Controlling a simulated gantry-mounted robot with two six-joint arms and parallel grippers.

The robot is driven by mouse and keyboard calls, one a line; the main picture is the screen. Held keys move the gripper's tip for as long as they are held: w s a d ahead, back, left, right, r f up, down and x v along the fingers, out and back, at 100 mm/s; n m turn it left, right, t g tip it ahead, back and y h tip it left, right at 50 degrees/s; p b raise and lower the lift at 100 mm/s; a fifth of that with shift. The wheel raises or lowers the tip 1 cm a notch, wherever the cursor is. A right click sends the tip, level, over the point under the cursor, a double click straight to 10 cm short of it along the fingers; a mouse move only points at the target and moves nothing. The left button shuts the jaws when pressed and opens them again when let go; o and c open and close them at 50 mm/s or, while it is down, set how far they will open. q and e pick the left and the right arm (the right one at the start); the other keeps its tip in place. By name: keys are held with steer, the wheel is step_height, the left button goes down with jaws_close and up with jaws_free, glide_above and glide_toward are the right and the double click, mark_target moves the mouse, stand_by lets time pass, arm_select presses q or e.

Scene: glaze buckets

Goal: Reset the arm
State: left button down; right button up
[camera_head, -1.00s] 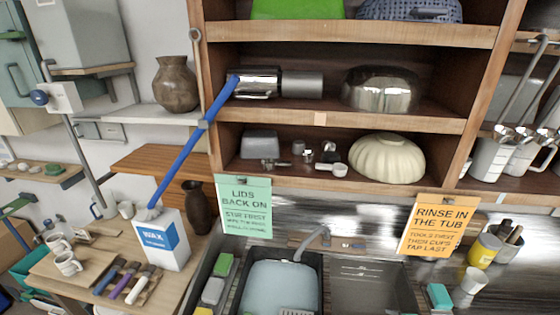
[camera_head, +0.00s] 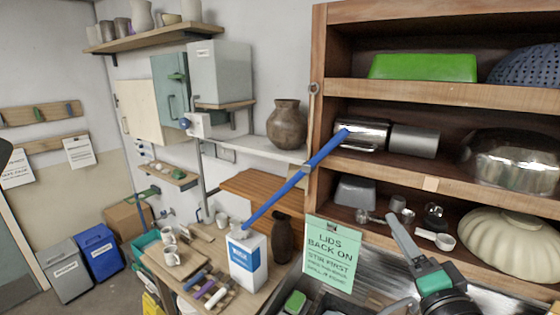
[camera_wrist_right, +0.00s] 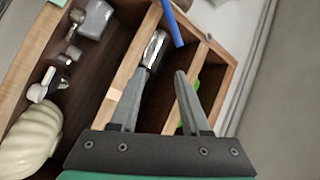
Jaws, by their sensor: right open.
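My right gripper (camera_head: 402,240) shows at the lower right of the head view, in front of the lower shelf. In the right wrist view its two grey fingers (camera_wrist_right: 160,73) are spread apart with nothing between them. Beyond them are the wooden shelf compartments (camera_wrist_right: 112,95). My left gripper is not in view. A long blue handle (camera_head: 290,185) slants from above the white box with a blue label (camera_head: 247,262) up to the shelf; its upper end overlaps the shiny metal cylinder (camera_head: 360,134).
A pale ribbed bowl (camera_head: 508,245), small metal pieces and a grey block (camera_head: 356,191) sit on the lower shelf. A green "LIDS BACK ON" sign (camera_head: 333,255) hangs below. Brushes and cups (camera_head: 170,256) lie on the left worktop. Grey and blue bins (camera_head: 98,250) stand at left.

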steer(key=s+a+r+n+t+y, duration=0.1)
steer(key=s+a+r+n+t, duration=0.2)
steer(key=r, duration=0.4)
steer(key=s+a+r+n+t+y, duration=0.1)
steer(key=s+a+r, duration=0.1)
steer(key=s+r, duration=0.35)
steer(key=s+r+n+t, duration=0.4)
steer(key=s+r+n, duration=0.5)
steer(key=s, duration=0.2)
steer(key=shift+r+p, duration=0.35)
steer(key=shift+r, duration=0.05)
